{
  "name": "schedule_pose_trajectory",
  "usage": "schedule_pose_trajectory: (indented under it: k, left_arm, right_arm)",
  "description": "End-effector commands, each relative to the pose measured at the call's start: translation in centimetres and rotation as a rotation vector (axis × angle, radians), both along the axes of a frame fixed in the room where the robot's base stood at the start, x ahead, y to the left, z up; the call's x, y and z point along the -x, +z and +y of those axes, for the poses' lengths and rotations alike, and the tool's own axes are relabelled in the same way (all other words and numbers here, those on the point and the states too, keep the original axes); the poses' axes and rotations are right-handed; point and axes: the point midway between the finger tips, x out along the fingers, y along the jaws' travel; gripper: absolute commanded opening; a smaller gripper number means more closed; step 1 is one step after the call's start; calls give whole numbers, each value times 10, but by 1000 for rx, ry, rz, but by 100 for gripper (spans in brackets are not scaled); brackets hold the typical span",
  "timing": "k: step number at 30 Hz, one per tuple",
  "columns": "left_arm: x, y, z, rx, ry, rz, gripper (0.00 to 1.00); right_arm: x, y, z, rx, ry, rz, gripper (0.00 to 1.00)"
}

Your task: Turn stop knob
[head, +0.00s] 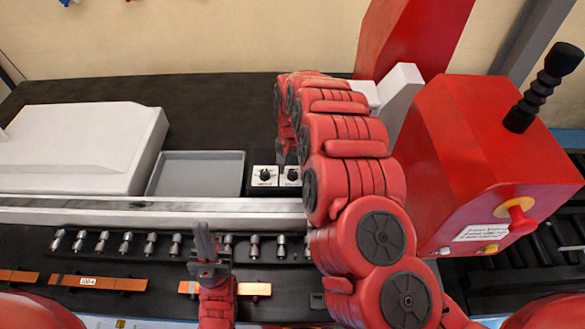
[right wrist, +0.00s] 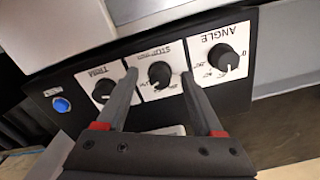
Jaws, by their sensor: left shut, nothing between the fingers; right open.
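The stop knob (right wrist: 160,75) is a round black knob on a white plate marked STOP, upside down in the right wrist view. It sits between the angle knob (right wrist: 222,57) and the trim knob (right wrist: 103,91). My right gripper (right wrist: 159,74) is open, with one fingertip on each side of the stop knob; contact cannot be told. In the head view, two knob plates (head: 265,176) show and my right arm hides the rest of the panel. My left gripper (head: 204,240) is shut and empty, over the front of the machine, away from the panel.
A blue button (right wrist: 61,105) is beside the trim knob. A grey tray (head: 196,173) and a white housing (head: 85,145) lie left of the panel. A red machine head (head: 480,150) with a black lever stands at right. A metal rail (head: 150,210) runs in front.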

Motion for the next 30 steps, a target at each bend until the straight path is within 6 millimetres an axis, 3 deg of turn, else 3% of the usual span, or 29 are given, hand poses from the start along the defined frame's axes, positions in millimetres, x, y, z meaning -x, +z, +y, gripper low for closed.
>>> schedule_pose_trajectory:
  k: [3,15,30]
  left_arm:
    - [0,0,0,0,0,0,0]
    - [0,0,0,0,0,0,0]
    - [0,1,0,0,0,0,0]
  right_arm:
    - [0,0,0,0,0,0,69]
    - [0,0,0,0,1,-1,0]
    - [0,0,0,0,94,0,0]
